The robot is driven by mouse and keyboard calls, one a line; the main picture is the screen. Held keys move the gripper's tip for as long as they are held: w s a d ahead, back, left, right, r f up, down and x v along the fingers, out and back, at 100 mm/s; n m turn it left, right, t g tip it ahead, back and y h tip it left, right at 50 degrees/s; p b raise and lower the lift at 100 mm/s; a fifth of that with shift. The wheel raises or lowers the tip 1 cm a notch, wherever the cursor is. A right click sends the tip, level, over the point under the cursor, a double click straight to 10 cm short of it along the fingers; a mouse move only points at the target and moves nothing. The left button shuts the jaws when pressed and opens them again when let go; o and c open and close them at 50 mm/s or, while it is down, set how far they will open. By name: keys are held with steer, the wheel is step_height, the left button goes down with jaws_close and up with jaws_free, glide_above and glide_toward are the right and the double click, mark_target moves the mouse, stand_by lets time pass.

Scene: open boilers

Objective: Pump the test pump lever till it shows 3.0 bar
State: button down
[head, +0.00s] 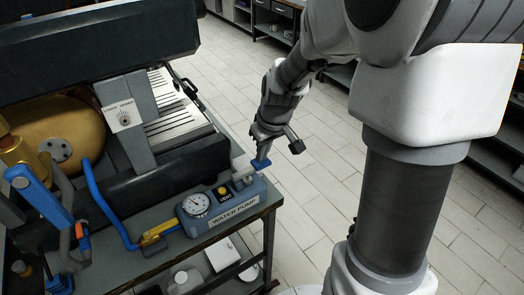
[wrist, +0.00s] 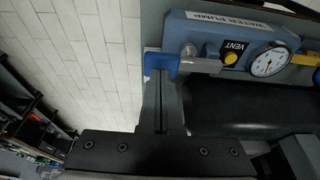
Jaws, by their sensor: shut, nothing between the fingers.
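The water pump (head: 225,210) is a grey-blue block on the bench, with a round white gauge (head: 195,204) and a yellow vent knob (head: 222,191). The gauge also shows in the wrist view (wrist: 268,62); its reading is too small to tell. A pale metal lever (head: 243,170) stands out at the pump's right end and shows in the wrist view (wrist: 203,66). My gripper (head: 262,158) is shut and empty at the lever's outer end. A blue piece (wrist: 161,65) lies at the fingertips beside the lever; I cannot tell whether they touch.
A blue hose (head: 107,212) and a yellow fitting (head: 160,233) lead to the pump's left side. A dark boiler body (head: 170,183) rises behind the pump. Jars and a box (head: 222,254) stand on the shelf below. The tiled floor (head: 310,195) to the right is clear.

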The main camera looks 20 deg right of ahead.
mark_target(267, 160)
steer(key=shift+w+d+f+y+b, duration=0.1)
steer(key=shift+d+f+y+b, duration=0.2)
steer(key=shift+f+y+b, duration=0.2)
steer(key=shift+d+f+y+b, duration=0.25)
steer(key=shift+f+y+b, duration=0.15)
steer(key=shift+f+b, duration=0.2)
steer(key=f+y+b, duration=0.1)
steer(key=b, duration=0.1)
steer(key=shift+w+d+f+g+b, duration=0.1)
steer(key=shift+f+g+b, duration=0.05)
steer(key=shift+g+b, duration=0.25)
